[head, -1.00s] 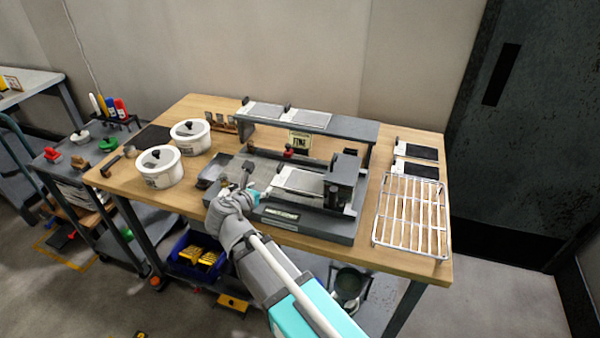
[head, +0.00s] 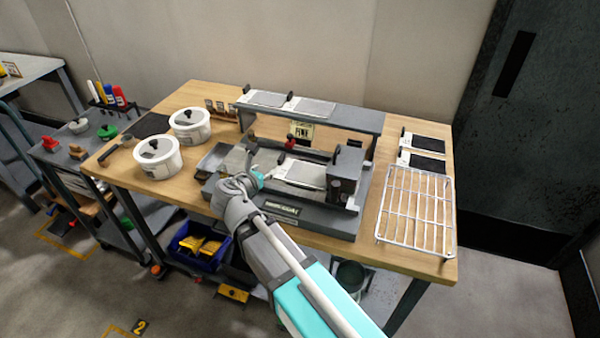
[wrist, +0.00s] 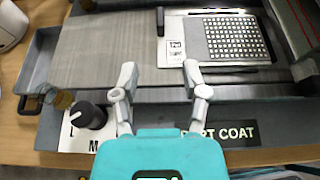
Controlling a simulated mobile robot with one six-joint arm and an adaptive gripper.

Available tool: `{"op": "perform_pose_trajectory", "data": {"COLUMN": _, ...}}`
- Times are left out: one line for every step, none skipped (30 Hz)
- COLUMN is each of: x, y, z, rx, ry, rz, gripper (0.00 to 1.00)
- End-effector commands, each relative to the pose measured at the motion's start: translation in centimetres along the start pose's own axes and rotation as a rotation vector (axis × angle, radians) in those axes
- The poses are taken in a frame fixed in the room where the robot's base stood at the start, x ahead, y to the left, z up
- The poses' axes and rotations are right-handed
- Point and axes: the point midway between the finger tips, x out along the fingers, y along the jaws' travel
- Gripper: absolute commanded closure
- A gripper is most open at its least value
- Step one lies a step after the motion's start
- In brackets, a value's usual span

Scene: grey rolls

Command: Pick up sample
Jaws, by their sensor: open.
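A sample panel (head: 305,173), pale with a grey coated face, lies on the bed of the grey coating machine (head: 312,220). In the wrist view this panel (wrist: 230,40) shows a small label, a dark clip at its left end and a patterned grey area. My gripper (wrist: 161,72) is open and empty. Its fingers are apart over the machine's front edge, with the panel beyond them. In the head view my gripper (head: 259,178) is above the machine's front left, left of the panel; its fingers are mostly hidden there.
A raised shelf (head: 345,124) behind the machine carries two panels. Two dark panels (head: 424,142) and a wire rack (head: 416,210) are on the right. Two white lidded pots (head: 158,167) stand left. A black knob (wrist: 88,115) rises near my left finger.

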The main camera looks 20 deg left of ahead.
Motion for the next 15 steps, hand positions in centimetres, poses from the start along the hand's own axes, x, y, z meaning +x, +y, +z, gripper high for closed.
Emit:
{"op": "perform_pose_trajectory", "data": {"x": 0.8, "y": 0.1, "z": -0.2, "rx": 0.0, "ry": 0.0, "rz": -0.001, "gripper": 0.43}}
{"op": "perform_pose_trajectory", "data": {"x": 1.1, "y": 0.1, "z": -0.2, "rx": 0.0, "ry": 0.0, "rz": -0.001, "gripper": 0.43}}
{"op": "perform_pose_trajectory", "data": {"x": 1.7, "y": 0.1, "z": -0.2, "rx": 0.0, "ry": 0.0, "rz": -0.002, "gripper": 0.43}}
{"op": "perform_pose_trajectory", "data": {"x": 2.2, "y": 0.1, "z": -0.2, "rx": 0.0, "ry": 0.0, "rz": -0.003, "gripper": 0.43}}
{"op": "perform_pose_trajectory", "data": {"x": 2.6, "y": 0.1, "z": -0.2, "rx": 0.0, "ry": 0.0, "rz": -0.002, "gripper": 0.43}}
{"op": "perform_pose_trajectory", "data": {"x": 3.2, "y": 0.2, "z": -0.3, "rx": 0.001, "ry": 0.0, "rz": -0.001, "gripper": 0.43}}
{"op": "perform_pose_trajectory", "data": {"x": 3.7, "y": 0.2, "z": -0.3, "rx": 0.001, "ry": 0.0, "rz": -0.001, "gripper": 0.43}}
{"op": "perform_pose_trajectory", "data": {"x": 4.2, "y": 0.2, "z": -0.3, "rx": 0.001, "ry": 0.0, "rz": -0.001, "gripper": 0.43}}
{"op": "perform_pose_trajectory", "data": {"x": 4.8, "y": 0.1, "z": -0.3, "rx": 0.001, "ry": 0.0, "rz": -0.002, "gripper": 0.43}}
{"op": "perform_pose_trajectory", "data": {"x": 5.2, "y": 0.1, "z": -0.3, "rx": 0.001, "ry": 0.001, "rz": -0.002, "gripper": 0.43}}
{"op": "perform_pose_trajectory", "data": {"x": 5.6, "y": 0.2, "z": -0.3, "rx": 0.001, "ry": 0.001, "rz": -0.001, "gripper": 0.43}}
{"op": "perform_pose_trajectory", "data": {"x": 6.1, "y": 0.2, "z": -0.2, "rx": 0.0, "ry": 0.001, "rz": 0.0, "gripper": 0.43}}
{"op": "perform_pose_trajectory", "data": {"x": 6.4, "y": 0.2, "z": -0.2, "rx": 0.0, "ry": 0.001, "rz": 0.0, "gripper": 0.43}}
{"op": "perform_pose_trajectory", "data": {"x": 6.7, "y": 0.2, "z": -0.2, "rx": 0.0, "ry": 0.001, "rz": 0.0, "gripper": 0.43}}
{"op": "perform_pose_trajectory", "data": {"x": 7.0, "y": 0.1, "z": -0.2, "rx": 0.0, "ry": 0.001, "rz": 0.0, "gripper": 0.43}}
